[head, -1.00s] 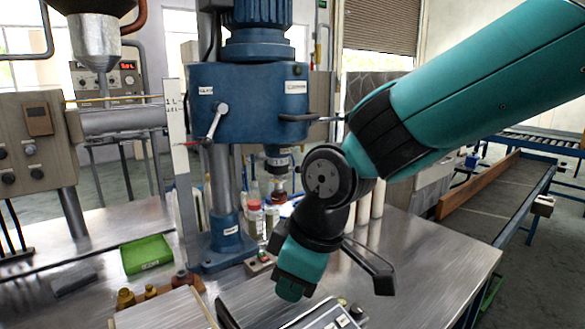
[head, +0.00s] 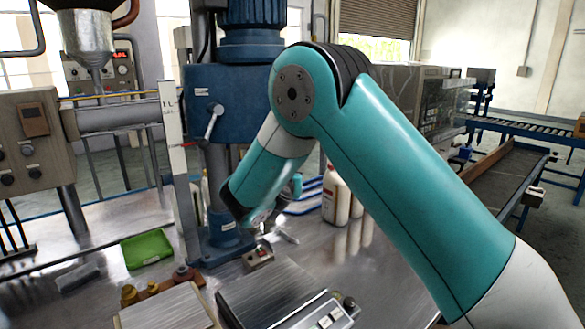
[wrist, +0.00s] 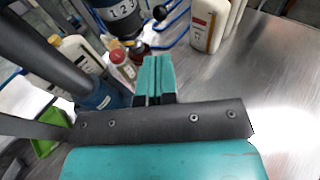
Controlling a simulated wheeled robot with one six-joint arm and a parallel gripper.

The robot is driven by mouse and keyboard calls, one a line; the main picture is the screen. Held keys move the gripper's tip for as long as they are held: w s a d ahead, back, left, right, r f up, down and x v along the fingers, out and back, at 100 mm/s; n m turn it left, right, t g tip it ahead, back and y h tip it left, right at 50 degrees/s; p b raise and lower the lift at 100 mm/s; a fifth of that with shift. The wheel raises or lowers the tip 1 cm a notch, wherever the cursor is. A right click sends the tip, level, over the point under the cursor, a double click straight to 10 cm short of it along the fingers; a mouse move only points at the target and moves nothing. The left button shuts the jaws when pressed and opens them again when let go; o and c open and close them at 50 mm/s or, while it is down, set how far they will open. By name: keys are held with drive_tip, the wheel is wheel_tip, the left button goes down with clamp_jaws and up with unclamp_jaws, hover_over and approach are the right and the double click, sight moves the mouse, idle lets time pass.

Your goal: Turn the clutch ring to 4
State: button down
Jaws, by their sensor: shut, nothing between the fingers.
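The clutch ring (wrist: 122,10) is a dark collar with white numbers, 1, 2 and 3 legible, at the top of the wrist view, cut by the picture edge. My gripper (wrist: 158,62) is shut and empty; its two teal fingers lie together just below and to the right of the ring, seemingly apart from it. Below the ring a dark chuck part shows beside the fingers. In the head view my arm hides the ring and most of my gripper. The blue machine head (head: 212,88) that carries the spindle shows behind my arm. No index mark is readable.
A bottle with a red cap (wrist: 122,66) and white jugs (wrist: 207,25) stand near the spindle. The blue column (wrist: 100,95) is left of my fingers. The right tabletop is clear.

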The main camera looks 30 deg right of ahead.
drive_tip(key=p+x, duration=0.3)
drive_tip(key=x, duration=0.7)
drive_tip(key=shift+d, duration=0.2)
drive_tip(key=shift+w+d+p, duration=0.5)
drive_tip(key=shift+d+p, duration=0.1)
drive_tip(key=shift+d, duration=0.35)
drive_tip(key=s+d+b+v, duration=0.1)
drive_tip(key=d+b+v, duration=0.1)
drive_tip(key=v, duration=1.1)
drive_tip(key=shift+s, duration=0.7)
